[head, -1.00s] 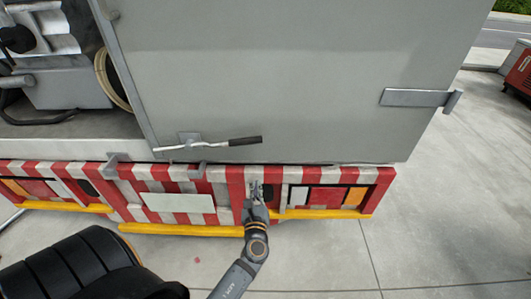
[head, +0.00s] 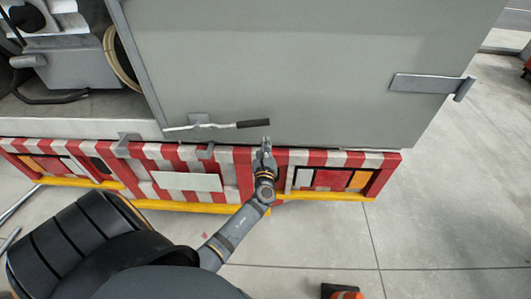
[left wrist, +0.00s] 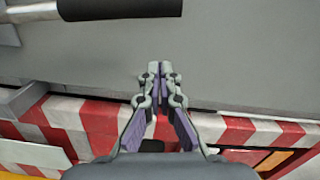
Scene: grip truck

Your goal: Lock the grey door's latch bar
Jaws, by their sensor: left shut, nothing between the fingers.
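The grey door (head: 320,70) fills the upper middle of the head view. Its latch bar (head: 215,125) lies nearly level near the door's lower edge, with a black grip at its right end. In the left wrist view the black grip (left wrist: 120,9) is at the top, ahead and left of my fingers. My left gripper (head: 266,142) is shut and empty, just below the black grip's right end and apart from it; it also shows in the left wrist view (left wrist: 155,72). My right gripper is not in view.
A red and white striped bumper (head: 235,165) with a yellow lower edge runs below the door. Small grey brackets (head: 125,145) stand at its top edge. A hinge strap (head: 430,84) is at the door's right. An orange cone (head: 343,292) shows at the bottom. Concrete ground at right is open.

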